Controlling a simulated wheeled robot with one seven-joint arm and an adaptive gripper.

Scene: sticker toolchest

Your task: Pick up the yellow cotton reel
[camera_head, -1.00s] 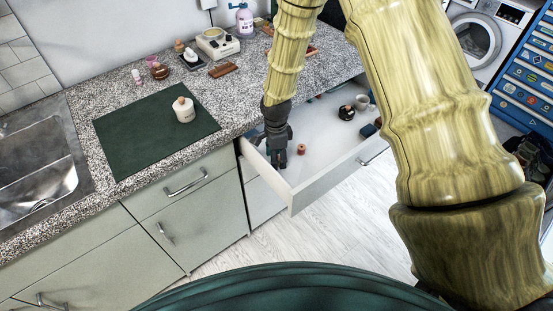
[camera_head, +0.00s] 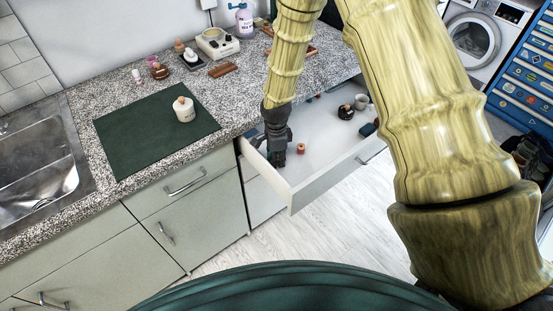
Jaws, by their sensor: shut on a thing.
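My gripper (camera_head: 277,161) points down inside the open drawer (camera_head: 318,187), near its left front corner. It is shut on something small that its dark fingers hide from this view. I cannot make out a yellow cotton reel anywhere in view. A small reddish-brown reel-like thing (camera_head: 301,148) stands on the drawer floor just right of my gripper, apart from it.
A white jar (camera_head: 184,110) stands on the green mat (camera_head: 140,135). The drawer's middle floor is clear.

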